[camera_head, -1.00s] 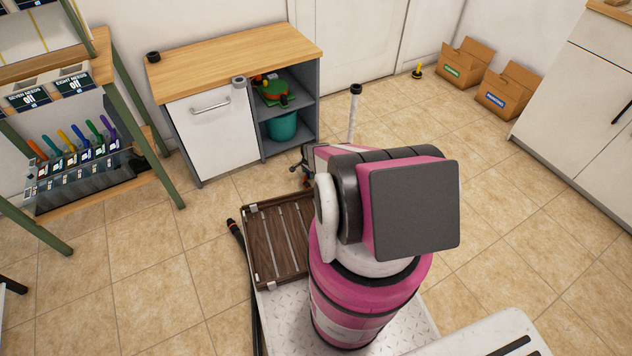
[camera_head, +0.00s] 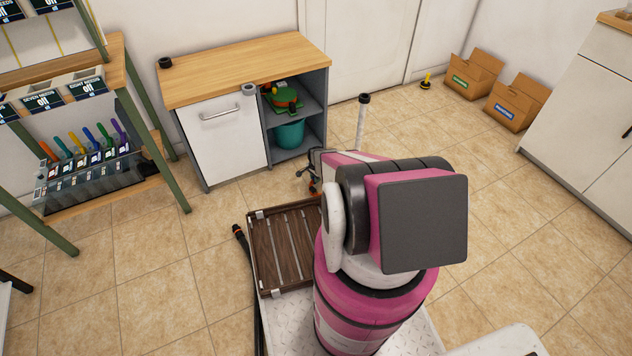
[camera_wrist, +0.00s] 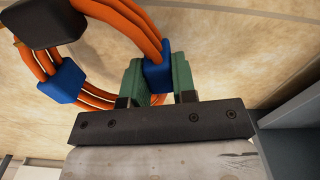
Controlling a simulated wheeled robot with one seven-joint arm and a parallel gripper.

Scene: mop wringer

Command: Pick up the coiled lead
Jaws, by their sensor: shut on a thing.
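The coiled lead (camera_wrist: 125,20) is a loop of orange cable with blue bands and a black block, in the upper left of the wrist view. My gripper (camera_wrist: 157,75) has its green fingers shut on the lead, on either side of a blue band. The lead hangs beyond the fingers, partly outside the picture. In the head view my gripper (camera_head: 313,168) is mostly hidden by my arm, in front of the cabinet's open side.
A wood-topped cabinet (camera_head: 240,70) stands close beyond my gripper, with a teal bucket (camera_head: 290,135) on its lower shelf. A pale post (camera_head: 361,125) stands right of it. A shelf rack (camera_head: 150,110) is at left, cardboard boxes (camera_head: 517,103) at back right.

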